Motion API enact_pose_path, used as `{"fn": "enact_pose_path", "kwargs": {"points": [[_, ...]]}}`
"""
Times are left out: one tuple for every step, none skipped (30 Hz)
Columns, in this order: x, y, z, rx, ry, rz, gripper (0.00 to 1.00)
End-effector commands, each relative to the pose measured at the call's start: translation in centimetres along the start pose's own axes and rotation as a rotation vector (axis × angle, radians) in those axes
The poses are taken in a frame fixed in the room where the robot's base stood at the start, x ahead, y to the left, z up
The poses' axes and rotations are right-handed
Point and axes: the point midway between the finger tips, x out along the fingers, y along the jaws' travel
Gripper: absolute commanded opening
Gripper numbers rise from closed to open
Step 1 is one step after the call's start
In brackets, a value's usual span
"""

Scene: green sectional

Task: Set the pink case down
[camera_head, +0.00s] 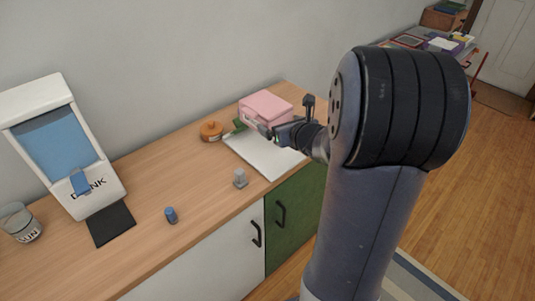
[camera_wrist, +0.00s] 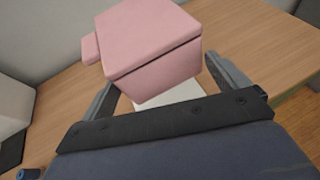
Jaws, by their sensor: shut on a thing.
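The pink case (camera_head: 266,106) is a closed box with a lid seam, at the back edge of a white board (camera_head: 264,154) on the wooden counter. In the wrist view the pink case (camera_wrist: 150,45) fills the space between the fingers, slightly turned. My gripper (camera_head: 265,128) is shut on the case, with a finger on each side, as the wrist view (camera_wrist: 160,76) also shows. I cannot tell whether the case's underside touches the board or hangs just above it; the gripper hides part of it.
An orange round pot (camera_head: 211,131) and a green item (camera_head: 239,124) are close left of the case. A small grey object (camera_head: 240,178), blue cylinder (camera_head: 171,215), white dispenser (camera_head: 64,150) and glass jar (camera_head: 20,222) stand further left. The board's front part is bare.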

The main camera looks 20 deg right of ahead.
Motion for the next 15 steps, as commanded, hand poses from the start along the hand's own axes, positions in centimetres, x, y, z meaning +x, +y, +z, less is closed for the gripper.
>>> {"fn": "enact_pose_path", "kwargs": {"points": [[0.3,-0.3,-0.9,0.005,0.002,-0.005,0.7],[0.5,-0.3,-1.4,0.005,0.003,-0.005,0.7],[0.8,-0.3,-2.2,0.007,0.003,-0.006,0.7],[1.0,-0.3,-2.8,0.005,0.004,-0.005,0.7],[1.3,-0.3,-3.3,0.006,0.004,-0.005,0.7],[1.5,-0.3,-3.9,0.006,0.004,-0.005,0.7],[1.7,-0.3,-4.4,0.006,0.004,-0.004,0.7],[1.9,-0.3,-4.7,0.005,0.003,-0.005,0.7],[2.0,-0.3,-5.1,0.005,0.002,-0.005,0.7],[2.1,-0.3,-5.3,0.004,0.002,-0.004,0.7],[2.2,-0.3,-5.5,0.004,0.002,-0.005,0.7],[2.3,-0.3,-5.7,0.004,0.002,-0.005,0.7],[2.4,-0.2,-6.0,0.004,0.002,-0.004,0.7],[2.6,-0.2,-6.4,0.003,0.002,-0.004,0.7],[2.8,-0.3,-7.1,0.005,0.003,-0.005,0.7]]}}
